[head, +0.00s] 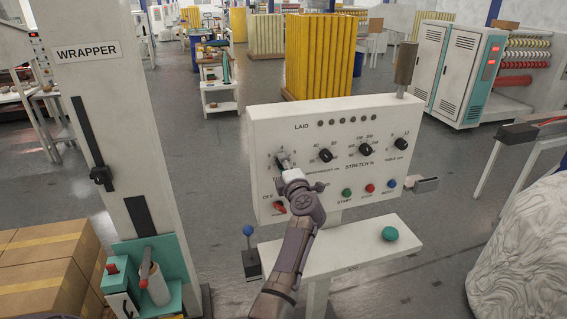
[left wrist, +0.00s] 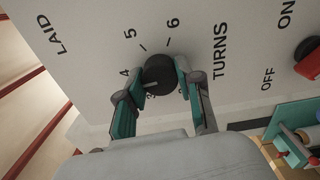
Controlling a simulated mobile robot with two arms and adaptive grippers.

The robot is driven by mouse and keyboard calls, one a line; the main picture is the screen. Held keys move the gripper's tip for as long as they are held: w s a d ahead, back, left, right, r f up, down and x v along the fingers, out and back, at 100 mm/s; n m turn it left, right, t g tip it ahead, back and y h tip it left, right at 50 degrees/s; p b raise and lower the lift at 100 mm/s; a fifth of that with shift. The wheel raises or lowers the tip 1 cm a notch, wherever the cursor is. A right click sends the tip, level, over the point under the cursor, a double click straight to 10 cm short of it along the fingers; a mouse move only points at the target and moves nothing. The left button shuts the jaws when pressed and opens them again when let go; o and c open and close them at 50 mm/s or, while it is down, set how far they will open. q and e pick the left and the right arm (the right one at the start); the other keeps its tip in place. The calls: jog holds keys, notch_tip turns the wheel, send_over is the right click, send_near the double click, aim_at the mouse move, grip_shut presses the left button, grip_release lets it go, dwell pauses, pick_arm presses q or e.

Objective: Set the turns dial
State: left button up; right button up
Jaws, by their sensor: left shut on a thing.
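The turns dial is a black round knob (left wrist: 158,70) on the white panel (head: 310,120). In the left wrist view the numerals 4, 5 and 6 show around it, with the word TURNS to its right. A pale mark on the knob lies towards its lower left, near the 4; the exact setting is unclear. My left gripper (left wrist: 160,78) is shut on the knob, one finger on each side. In the head view my left gripper (head: 284,165) reaches the panel's left part and mostly hides the dial. My right gripper is not in view.
Other black knobs (head: 326,156) sit to the right on the panel. A red switch (head: 280,207) is below the dial, with green (head: 347,193), red (head: 370,188) and blue (head: 392,183) buttons to its right. A blue-topped lever (head: 248,231) stands lower left, beside the wrapper column (head: 110,120).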

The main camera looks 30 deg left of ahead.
pick_arm(q)
jog(key=shift+m, duration=0.5)
jog(key=o, duration=1.2)
jog(key=shift+c, duration=0.2)
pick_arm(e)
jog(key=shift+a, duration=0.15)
